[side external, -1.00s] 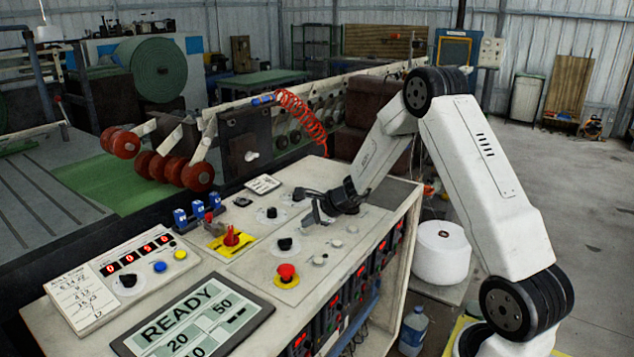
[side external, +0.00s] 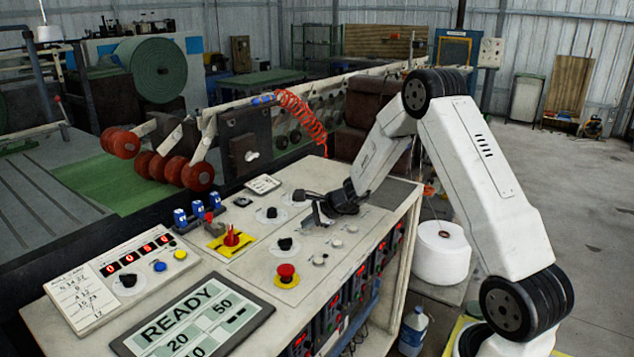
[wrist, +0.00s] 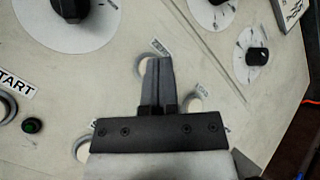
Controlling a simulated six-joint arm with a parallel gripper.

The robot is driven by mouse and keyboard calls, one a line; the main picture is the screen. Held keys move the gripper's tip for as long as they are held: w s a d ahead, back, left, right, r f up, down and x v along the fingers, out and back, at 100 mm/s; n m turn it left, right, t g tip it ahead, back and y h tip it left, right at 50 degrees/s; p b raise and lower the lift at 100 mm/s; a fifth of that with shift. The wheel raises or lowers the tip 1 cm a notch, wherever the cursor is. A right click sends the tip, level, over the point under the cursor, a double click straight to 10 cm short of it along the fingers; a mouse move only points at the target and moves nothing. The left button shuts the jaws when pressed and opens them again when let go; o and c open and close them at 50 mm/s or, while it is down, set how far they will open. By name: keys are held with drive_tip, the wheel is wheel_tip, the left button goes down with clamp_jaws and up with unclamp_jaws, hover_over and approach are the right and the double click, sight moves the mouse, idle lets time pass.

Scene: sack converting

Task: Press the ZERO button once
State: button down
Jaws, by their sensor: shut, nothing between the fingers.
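My gripper (wrist: 158,88) is shut and empty, its fingers together. In the wrist view the fingertips lie over part of a pale round button (wrist: 147,68) with a small label beside it that I cannot read surely. A second pale button (wrist: 196,103) shows right of the fingers, and a third (wrist: 82,149) is partly hidden at lower left.
A black knob (wrist: 257,57) and a larger dial knob (wrist: 70,8) stand near the fingers. In the side view a red mushroom button (side external: 286,273), a red switch (side external: 231,236) and a READY screen (side external: 195,318) are nearby.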

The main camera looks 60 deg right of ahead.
sight(308, 230)
drive_tip(key=shift+f, duration=0.2)
idle(0.4)
drive_tip(key=shift+r, duration=0.85)
drive_tip(key=shift+r, duration=0.1)
drive_tip(key=shift+r, duration=2.45)
drive_tip(key=shift+a, duration=0.1)
